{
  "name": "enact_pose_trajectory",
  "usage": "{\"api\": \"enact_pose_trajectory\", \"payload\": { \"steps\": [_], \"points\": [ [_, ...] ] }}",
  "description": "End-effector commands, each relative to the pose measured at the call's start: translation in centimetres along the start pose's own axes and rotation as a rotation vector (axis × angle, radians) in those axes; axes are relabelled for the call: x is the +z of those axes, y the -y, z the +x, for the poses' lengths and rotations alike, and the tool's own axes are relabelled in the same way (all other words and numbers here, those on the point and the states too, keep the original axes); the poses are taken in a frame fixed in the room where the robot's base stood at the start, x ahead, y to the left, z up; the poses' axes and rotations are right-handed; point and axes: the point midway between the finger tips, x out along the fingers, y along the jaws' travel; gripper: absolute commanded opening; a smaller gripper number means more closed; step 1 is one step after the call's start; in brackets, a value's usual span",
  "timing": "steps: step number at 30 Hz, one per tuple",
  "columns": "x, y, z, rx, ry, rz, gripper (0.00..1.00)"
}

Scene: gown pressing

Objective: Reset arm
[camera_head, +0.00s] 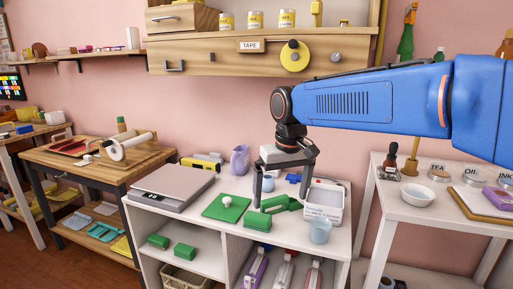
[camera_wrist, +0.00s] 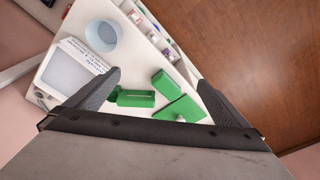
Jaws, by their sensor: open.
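My blue arm (camera_head: 375,100) reaches in from the right in the head view, with the wrist bent downward. My gripper (camera_head: 281,192) points down over the white shelf unit (camera_head: 213,245). Its two dark fingers are wide apart with nothing between them. In the wrist view the open fingers (camera_wrist: 159,80) frame the white top, a green block (camera_wrist: 166,84) and another green piece (camera_wrist: 135,98). The green pieces (camera_head: 257,221) lie below the gripper in the head view. Whether a fingertip touches anything is hard to tell.
A side table (camera_head: 396,225) stands right; a drawer cabinet (camera_head: 215,53) hangs behind.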

Motion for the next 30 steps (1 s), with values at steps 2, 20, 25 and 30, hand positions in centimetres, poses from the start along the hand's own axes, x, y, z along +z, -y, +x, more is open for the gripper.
{"api": "enact_pose_trajectory", "payload": {
  "steps": [2,20,25,30],
  "points": [
    [2.2,-1.8,-0.4,0.003,-0.020,0.026,1.00],
    [19.4,-10.9,1.5,0.051,-0.172,0.202,1.00],
    [24.2,-12.1,3.3,0.072,-0.214,0.250,1.00],
    [28.3,-12.8,5.3,0.094,-0.251,0.292,1.00]
  ]
}}
